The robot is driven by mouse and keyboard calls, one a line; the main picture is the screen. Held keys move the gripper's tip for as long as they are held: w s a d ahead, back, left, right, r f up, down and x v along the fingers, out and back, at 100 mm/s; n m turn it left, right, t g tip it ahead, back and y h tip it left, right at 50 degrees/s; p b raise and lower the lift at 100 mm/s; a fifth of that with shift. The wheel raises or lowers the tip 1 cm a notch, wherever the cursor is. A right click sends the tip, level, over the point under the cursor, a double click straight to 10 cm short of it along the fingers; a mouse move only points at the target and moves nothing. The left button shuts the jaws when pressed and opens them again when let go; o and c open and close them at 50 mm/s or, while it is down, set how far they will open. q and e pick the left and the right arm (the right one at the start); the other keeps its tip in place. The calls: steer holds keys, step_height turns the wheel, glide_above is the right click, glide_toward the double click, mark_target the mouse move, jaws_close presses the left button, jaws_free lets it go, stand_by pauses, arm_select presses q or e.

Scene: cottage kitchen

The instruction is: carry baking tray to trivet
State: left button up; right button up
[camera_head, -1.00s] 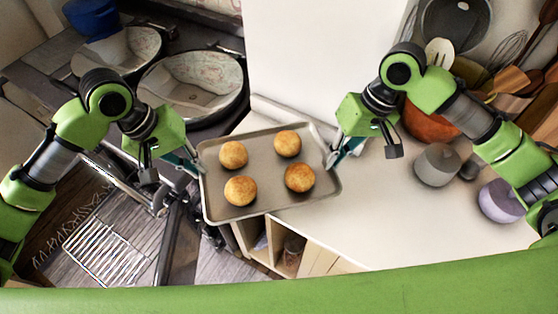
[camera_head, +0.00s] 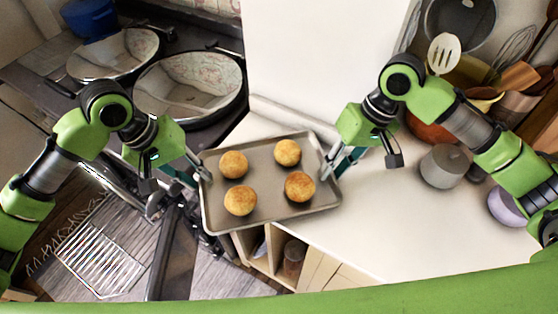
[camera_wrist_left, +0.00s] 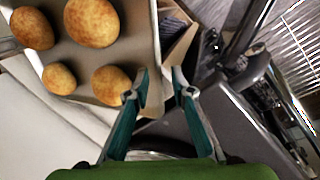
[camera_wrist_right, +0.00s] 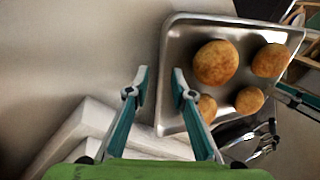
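The grey metal baking tray (camera_head: 265,212), with several round golden buns on it, is at the front-left edge of the white counter. Its front-left part reaches past the counter edge. My left gripper (camera_head: 202,168) is at the tray's left rim, and my right gripper (camera_head: 329,167) is at its right rim. In the left wrist view the fingers (camera_wrist_left: 161,82) stand apart with the tray rim between them. In the right wrist view the fingers (camera_wrist_right: 159,78) also stand apart, close to the rim. I see no trivet; the surface under the tray is hidden.
Dark stove with two large pans (camera_head: 190,85) at the left. A white block-like wall (camera_head: 320,60) rises behind the tray. A grey canister (camera_head: 441,166), a purple pot (camera_head: 503,205) and utensils stand at the right. The counter front right (camera_head: 400,230) is clear.

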steer(key=shift+w+d+r, duration=0.1)
steer(key=shift+r, duration=0.3)
arm_select(q)
steer(key=v, duration=1.2)
arm_select(e)
steer(key=v, duration=1.1)
